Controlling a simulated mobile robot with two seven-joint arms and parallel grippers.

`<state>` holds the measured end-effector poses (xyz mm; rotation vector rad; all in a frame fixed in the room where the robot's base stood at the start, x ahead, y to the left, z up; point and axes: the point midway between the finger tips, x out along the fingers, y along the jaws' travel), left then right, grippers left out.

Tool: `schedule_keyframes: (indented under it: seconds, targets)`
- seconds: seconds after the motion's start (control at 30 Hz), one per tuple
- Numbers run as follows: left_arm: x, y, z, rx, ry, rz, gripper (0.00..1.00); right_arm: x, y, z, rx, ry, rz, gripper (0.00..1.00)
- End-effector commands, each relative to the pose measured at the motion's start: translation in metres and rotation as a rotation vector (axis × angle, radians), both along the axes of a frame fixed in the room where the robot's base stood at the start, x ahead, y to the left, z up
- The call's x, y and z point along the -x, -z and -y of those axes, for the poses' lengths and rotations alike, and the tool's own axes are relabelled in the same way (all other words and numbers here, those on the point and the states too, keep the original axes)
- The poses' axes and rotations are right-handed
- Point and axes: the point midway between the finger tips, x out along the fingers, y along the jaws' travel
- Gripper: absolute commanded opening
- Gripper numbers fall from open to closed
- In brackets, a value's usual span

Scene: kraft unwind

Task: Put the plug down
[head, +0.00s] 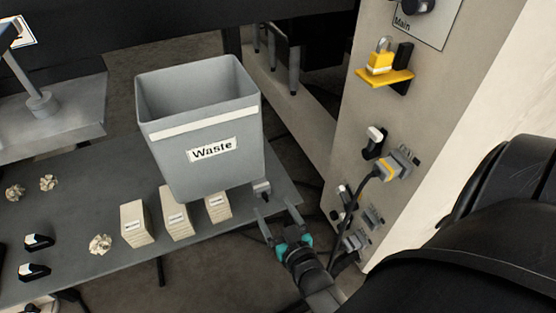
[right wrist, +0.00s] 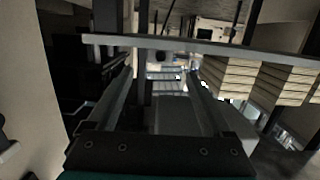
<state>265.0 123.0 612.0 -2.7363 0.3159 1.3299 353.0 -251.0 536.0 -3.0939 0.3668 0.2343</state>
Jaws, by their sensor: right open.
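A small grey plug (head: 261,189) rests on the dark table (head: 70,180) near its right end, beside the foot of the waste bin. My right gripper (head: 274,207) is open, with its two fingers pointing at the plug from the near side. In the head view the plug lies just beyond the fingertips, apart from them as far as I can see. In the right wrist view the two fingers (right wrist: 163,85) stand wide apart, and the dim grey shapes between them are hard to make out. My left gripper is in neither view.
A grey waste bin (head: 212,124) stands on the table behind several stacks of cards (head: 174,213). The panel (head: 340,140) on the right carries a yellow padlock (head: 381,62) and a grey-yellow connector (head: 393,165) with a hanging black cable. Crumpled paper (head: 100,244) and black clips (head: 38,241) lie at left.

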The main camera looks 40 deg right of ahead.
Motion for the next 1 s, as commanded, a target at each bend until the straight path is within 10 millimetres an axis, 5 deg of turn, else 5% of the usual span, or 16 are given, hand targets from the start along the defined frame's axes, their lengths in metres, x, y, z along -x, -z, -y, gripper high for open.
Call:
schedule_keyframes:
  seconds: [0.3,0.53,0.77,1.0]
  targets:
    - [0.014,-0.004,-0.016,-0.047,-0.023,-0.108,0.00,0.018,-0.004,-0.005,-0.001,0.000,0.001,0.84]
    - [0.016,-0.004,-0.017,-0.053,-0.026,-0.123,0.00,0.011,-0.008,-0.013,-0.011,-0.043,-0.054,0.84]
    - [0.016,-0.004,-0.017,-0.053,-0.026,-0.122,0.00,0.003,-0.020,-0.044,-0.034,-0.171,-0.262,0.84]
    - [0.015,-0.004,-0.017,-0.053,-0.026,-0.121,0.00,0.024,-0.040,-0.080,-0.037,-0.289,-0.513,0.84]
